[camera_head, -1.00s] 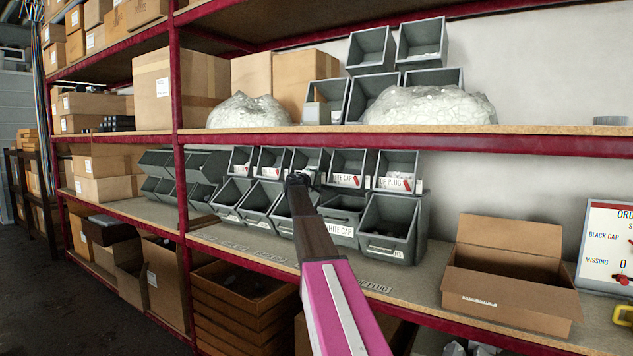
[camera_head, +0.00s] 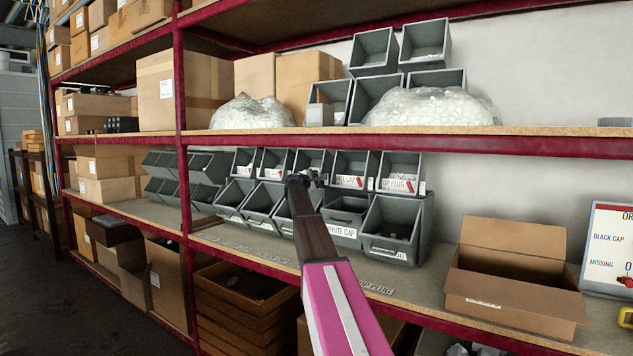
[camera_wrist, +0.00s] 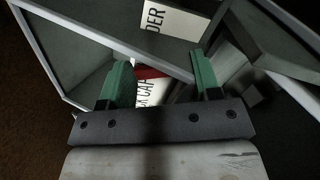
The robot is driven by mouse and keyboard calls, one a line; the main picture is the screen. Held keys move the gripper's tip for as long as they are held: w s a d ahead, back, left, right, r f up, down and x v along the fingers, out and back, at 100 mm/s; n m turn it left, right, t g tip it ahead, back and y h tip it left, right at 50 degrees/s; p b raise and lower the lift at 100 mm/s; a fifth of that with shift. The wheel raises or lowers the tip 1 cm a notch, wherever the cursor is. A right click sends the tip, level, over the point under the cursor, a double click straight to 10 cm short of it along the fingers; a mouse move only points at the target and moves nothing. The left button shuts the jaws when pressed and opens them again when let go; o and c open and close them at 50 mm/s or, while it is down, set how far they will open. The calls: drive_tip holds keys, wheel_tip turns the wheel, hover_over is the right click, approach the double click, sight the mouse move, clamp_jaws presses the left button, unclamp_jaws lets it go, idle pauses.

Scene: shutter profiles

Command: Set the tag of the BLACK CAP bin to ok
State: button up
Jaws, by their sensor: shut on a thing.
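My gripper (camera_head: 305,181) is at the front of a grey bin (camera_head: 312,158) in the upper row, and my arm hides most of that bin's front. The tag's setting cannot be read. A white plate (camera_wrist: 172,18) reading "DER" shows beyond the fingers.
An open cardboard box (camera_head: 513,307) and an order board (camera_head: 611,245) stand at the right. The upper shelf edge (camera_head: 420,143) runs above the bins.

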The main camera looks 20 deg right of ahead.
drive_tip(key=shift+a, duration=0.1)
idle(0.4)
drive_tip(key=o, duration=0.9)
drive_tip(key=v, duration=1)
drive_tip(key=shift+s+a, duration=0.25)
drive_tip(key=shift+a, duration=0.05)
